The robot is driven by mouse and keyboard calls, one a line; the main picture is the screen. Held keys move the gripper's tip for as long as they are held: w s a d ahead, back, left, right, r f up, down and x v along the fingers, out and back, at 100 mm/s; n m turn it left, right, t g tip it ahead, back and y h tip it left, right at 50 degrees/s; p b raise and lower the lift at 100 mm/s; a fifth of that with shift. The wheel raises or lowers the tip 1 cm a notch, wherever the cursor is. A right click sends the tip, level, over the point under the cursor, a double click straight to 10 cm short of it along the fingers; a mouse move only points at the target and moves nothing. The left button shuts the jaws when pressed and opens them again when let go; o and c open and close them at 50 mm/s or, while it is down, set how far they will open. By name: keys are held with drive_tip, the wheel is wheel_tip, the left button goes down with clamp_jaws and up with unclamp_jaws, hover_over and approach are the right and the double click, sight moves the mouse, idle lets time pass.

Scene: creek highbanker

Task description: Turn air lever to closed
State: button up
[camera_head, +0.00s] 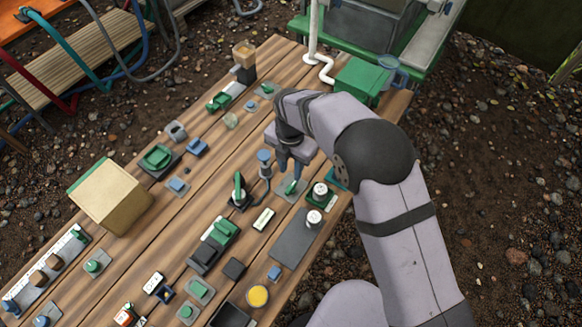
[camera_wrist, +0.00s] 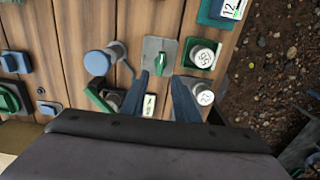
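A small green lever (camera_head: 291,187) stands on a grey plate below my gripper. It also shows in the wrist view (camera_wrist: 160,62), just beyond the fingertips. My gripper (camera_head: 290,171) points down over the board with its two blue-grey fingers apart. In the wrist view the gripper (camera_wrist: 160,80) has nothing between its fingertips, and the lever lies ahead of the gap, with no contact visible. Another green lever on a dark base (camera_head: 239,190) stands to the left. I cannot read any label that tells which one is the air lever.
A blue-capped valve (camera_head: 264,157) stands close left of my gripper. White-topped round gauges (camera_head: 320,189) stand close right. Several switches and knobs crowd the wooden table (camera_head: 150,240). A tan box (camera_head: 112,196) stands at left, a green box (camera_head: 358,80) at the back.

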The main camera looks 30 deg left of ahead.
sight(291, 187)
drive_tip(key=shift+f+b, duration=3)
drive_tip(key=shift+f, duration=1.45)
drive_tip(key=shift+c, duration=0.3)
drive_tip(key=c, duration=0.5)
drive_tip(key=n, duration=0.6)
drive_tip(key=shift+p, duration=0.35)
drive_tip(key=o, duration=0.6)
drive_tip(key=shift+c, duration=0.2)
